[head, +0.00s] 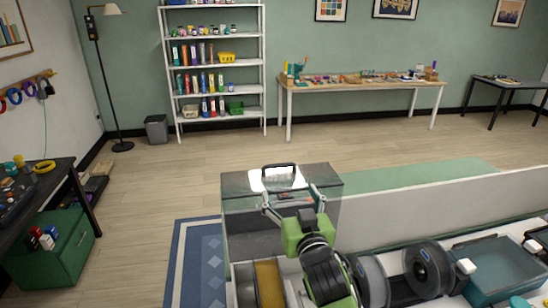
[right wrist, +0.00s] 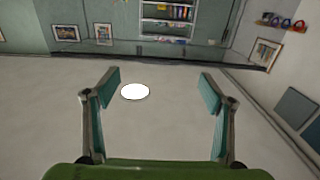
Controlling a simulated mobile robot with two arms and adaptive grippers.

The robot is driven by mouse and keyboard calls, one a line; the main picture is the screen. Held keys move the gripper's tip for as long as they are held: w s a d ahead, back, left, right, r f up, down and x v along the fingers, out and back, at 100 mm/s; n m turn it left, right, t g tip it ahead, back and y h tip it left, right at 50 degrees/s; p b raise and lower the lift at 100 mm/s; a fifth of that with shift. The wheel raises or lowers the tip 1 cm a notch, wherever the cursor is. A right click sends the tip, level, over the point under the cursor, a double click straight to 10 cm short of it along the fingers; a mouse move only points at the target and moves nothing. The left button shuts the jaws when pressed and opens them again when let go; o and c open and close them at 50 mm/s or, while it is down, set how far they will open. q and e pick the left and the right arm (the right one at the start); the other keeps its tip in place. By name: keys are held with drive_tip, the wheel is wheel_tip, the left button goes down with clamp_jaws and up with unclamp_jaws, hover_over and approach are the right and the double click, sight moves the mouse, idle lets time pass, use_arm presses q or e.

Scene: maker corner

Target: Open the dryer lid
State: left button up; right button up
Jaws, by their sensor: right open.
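The dryer is a box with a smoky, glossy see-through lid (head: 240,186) in the lower middle of the head view. A black handle (head: 279,166) shows at the lid's far edge. I cannot tell how far the lid is raised. My right gripper (head: 292,199) has a green body and overlaps the lid in the picture, its fingers nearer to me than the handle. In the right wrist view the gripper (right wrist: 155,88) is open and empty. It faces the ceiling and walls, and neither handle nor lid shows between its fingers. My left gripper is not in view.
Dark spools (head: 428,268) and a teal bin (head: 500,266) stand to the right, behind them a long pale panel (head: 440,205). A blue rug (head: 194,262) lies left of the dryer. Open floor (head: 180,178) stretches to the shelf (head: 213,70) and workbench (head: 365,84).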

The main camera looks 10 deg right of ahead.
sight(280, 166)
wheel_tip(280, 166, up, 2)
drive_tip(key=shift+w+p, duration=0.15)
drive_tip(key=shift+p, duration=0.35)
drive_tip(key=w+p, duration=0.2)
drive_tip(key=w, duration=0.4)
drive_tip(key=shift+w+f, duration=0.2)
drive_tip(key=w+p, duration=0.1)
drive_tip(key=w, duration=0.2)
drive_tip(key=shift+w, duration=0.6)
drive_tip(key=shift+w+f, duration=0.15)
drive_tip(key=shift+w, duration=0.55)
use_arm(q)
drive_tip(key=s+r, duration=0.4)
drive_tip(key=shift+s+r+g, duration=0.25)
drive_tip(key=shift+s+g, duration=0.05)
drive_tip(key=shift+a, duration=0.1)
